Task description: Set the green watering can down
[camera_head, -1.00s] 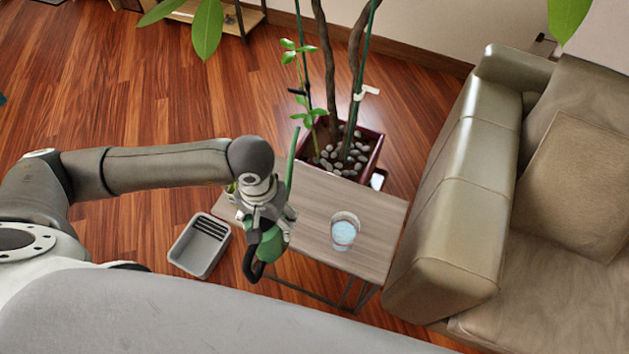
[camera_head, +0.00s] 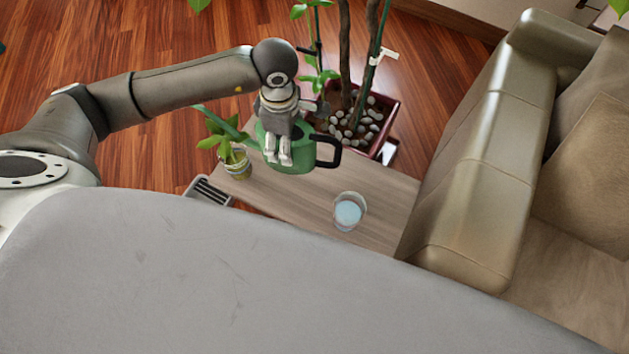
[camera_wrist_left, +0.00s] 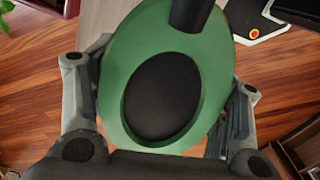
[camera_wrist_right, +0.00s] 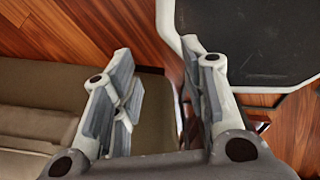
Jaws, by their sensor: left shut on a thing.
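The green watering can (camera_head: 297,150) has a black handle pointing right and a green spout pointing left in the head view. My left gripper (camera_head: 278,158) is shut on it from above, over the back part of the small wooden table (camera_head: 295,207). I cannot tell whether the can's base touches the table. In the left wrist view the can's green top (camera_wrist_left: 205,85) with its dark round opening fills the space between the fingers. My right gripper (camera_wrist_right: 160,105) shows only in its own wrist view, with its fingers apart and nothing between them.
A glass of light blue liquid (camera_head: 348,212) stands on the table's front right. A small potted plant (camera_head: 237,163) stands at its left end. A large planter with stones (camera_head: 372,125) is behind. A beige sofa (camera_head: 470,185) borders the right. A grey bin (camera_head: 207,191) is left, partly hidden.

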